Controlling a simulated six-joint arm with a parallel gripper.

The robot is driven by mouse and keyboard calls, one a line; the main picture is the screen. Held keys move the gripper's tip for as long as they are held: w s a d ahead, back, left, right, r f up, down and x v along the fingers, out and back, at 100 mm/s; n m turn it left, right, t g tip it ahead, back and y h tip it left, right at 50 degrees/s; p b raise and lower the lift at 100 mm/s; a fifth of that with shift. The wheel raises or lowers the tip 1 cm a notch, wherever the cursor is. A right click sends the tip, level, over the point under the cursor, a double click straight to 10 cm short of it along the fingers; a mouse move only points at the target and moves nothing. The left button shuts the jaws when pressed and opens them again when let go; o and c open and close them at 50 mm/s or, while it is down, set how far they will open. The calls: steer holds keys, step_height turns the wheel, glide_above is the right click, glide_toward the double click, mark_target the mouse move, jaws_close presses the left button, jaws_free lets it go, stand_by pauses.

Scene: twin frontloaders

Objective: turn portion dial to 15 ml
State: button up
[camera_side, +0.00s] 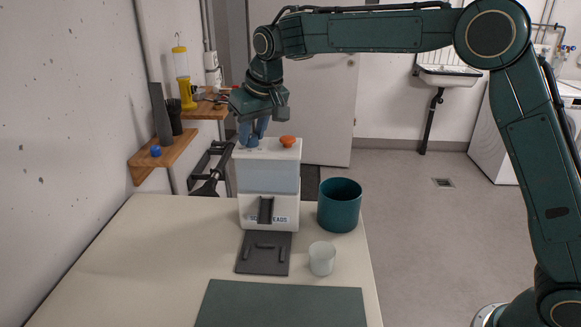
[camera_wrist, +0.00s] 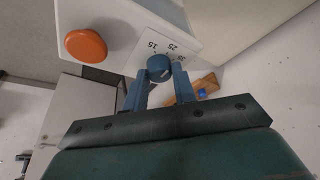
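The blue round portion dial (camera_wrist: 160,67) sits on the white top of the detergent machine (camera_wrist: 110,30), beside printed numbers including 15 and 25. A small pale line shows on the dial, but I cannot tell which number it points at. My gripper (camera_wrist: 161,75) has its two blue fingers apart, one on each side of the dial; I cannot see clear contact. In the side view, my gripper (camera_side: 253,135) points down over the left part of the top of the machine (camera_side: 268,178), and its fingers partly hide the dial (camera_side: 252,142).
An orange knob (camera_side: 288,141) stands on the machine's top, right of my gripper. A teal bin (camera_side: 340,207) and a white cup (camera_side: 322,258) stand on the table (camera_side: 130,270). A wooden shelf (camera_side: 165,158) is on the left wall.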

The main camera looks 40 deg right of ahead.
steer(key=c, duration=0.3)
steer(key=shift+n, duration=0.3)
steer(key=n+y, duration=0.1)
steer(key=n, duration=0.3)
steer(key=shift+w+d+y, duration=0.1)
steer(key=shift+d+y, duration=0.1)
steer(key=shift+y, duration=0.2)
steer(key=shift+n+g+y, duration=0.6)
steer(key=shift+n+y, duration=0.1)
steer(key=shift+n, duration=1.5)
steer(key=shift+r, duration=0.1)
steer(key=o, duration=1)
